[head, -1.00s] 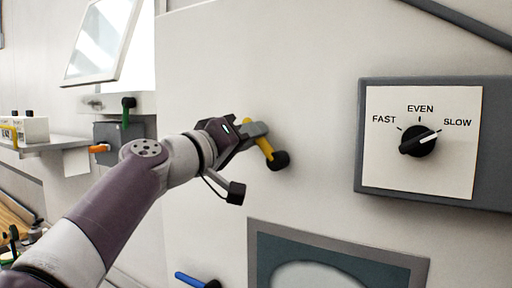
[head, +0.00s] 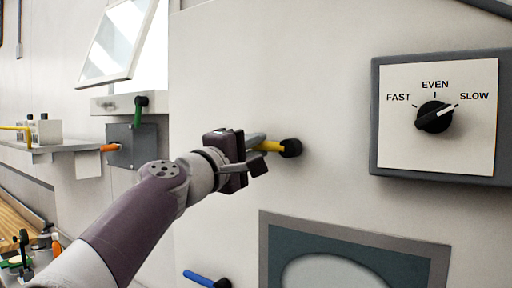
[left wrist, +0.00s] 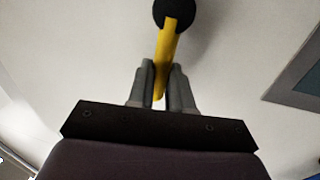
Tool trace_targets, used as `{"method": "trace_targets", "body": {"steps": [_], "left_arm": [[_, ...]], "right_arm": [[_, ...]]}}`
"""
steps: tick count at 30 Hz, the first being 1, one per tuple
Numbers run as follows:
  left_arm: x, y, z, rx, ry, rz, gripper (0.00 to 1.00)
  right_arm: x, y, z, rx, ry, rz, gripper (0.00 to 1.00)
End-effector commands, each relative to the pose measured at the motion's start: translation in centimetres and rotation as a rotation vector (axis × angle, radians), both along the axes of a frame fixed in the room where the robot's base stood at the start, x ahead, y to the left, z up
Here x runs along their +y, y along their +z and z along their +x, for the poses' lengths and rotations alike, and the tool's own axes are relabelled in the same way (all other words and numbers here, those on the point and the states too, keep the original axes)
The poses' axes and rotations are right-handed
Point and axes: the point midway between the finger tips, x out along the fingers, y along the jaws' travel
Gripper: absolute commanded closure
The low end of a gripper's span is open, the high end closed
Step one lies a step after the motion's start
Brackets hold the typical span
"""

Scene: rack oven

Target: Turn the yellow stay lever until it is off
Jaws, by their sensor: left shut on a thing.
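The yellow stay lever (head: 270,146) sticks out from its black round hub (head: 291,148) on the pale oven wall. It now lies nearly level, pointing left from the hub. My left gripper (head: 257,152) is shut on the lever's free end. In the left wrist view the yellow lever (left wrist: 166,55) runs from the black hub (left wrist: 174,12) down between the two grey fingers (left wrist: 161,88). My right gripper is not in view.
A dial panel (head: 480,140) marked FAST, EVEN and SLOW is at right. A blue lever (head: 198,278) and a dark framed window (head: 350,228) are below. A green lever (head: 138,112) and an orange-handled lever (head: 110,147) are at left. The wall around the yellow lever is clear.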

Motion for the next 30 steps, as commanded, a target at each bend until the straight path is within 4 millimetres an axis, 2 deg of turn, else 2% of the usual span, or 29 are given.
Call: {"method": "trace_targets", "body": {"steps": [21,22,23,24,30], "left_arm": [[-0.10,-0.87,0.18,0.048,-0.002,-0.050,1.00],[-0.10,-0.89,0.18,0.048,-0.002,-0.050,0.70],[-0.10,-0.89,0.18,0.048,-0.002,-0.050,0.61],[-0.10,-0.86,0.18,0.046,-0.002,-0.050,0.55],[-0.07,-0.65,0.08,0.043,-0.001,-0.051,0.55]], "right_arm": [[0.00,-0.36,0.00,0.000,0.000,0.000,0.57],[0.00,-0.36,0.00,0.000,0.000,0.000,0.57],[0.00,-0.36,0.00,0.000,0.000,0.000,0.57],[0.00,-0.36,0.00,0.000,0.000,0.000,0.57],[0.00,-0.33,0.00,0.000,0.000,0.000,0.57]]}}
